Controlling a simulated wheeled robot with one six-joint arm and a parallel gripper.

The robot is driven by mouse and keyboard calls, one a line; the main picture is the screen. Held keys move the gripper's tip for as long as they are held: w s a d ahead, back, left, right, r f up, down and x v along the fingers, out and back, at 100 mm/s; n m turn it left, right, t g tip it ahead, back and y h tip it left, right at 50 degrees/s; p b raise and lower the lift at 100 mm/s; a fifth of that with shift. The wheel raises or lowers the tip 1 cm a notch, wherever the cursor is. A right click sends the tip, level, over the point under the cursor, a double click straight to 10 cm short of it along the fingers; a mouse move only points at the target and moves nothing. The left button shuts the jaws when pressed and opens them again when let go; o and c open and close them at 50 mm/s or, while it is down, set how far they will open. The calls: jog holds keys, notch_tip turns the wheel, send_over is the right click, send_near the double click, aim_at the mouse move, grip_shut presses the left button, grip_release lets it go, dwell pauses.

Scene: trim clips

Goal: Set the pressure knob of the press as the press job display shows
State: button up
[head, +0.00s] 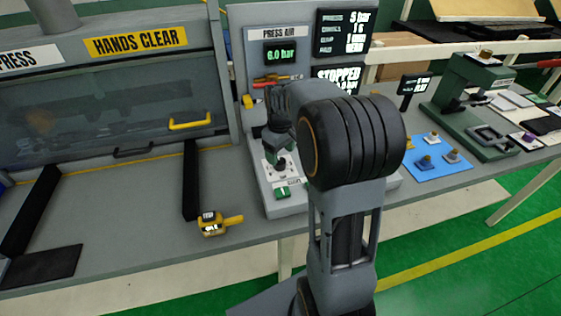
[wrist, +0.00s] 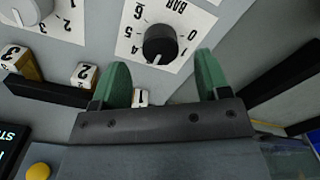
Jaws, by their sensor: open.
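In the head view my gripper (head: 278,145) is over the control panel. The press job display (head: 345,32) shows 5 bar on its top line. The press air readout (head: 280,54) shows 6.0 bar.
A grey-topped knob (wrist: 28,10) and numbered yellow blocks (wrist: 85,74) lie left of the gripper in the wrist view. A yellow device (head: 212,224) lies on the bench. A blue mat (head: 437,160) with small parts is at right.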

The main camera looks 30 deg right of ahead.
aim_at(280, 161)
jog(key=shift+f, duration=2.2)
jog(key=c, duration=0.9)
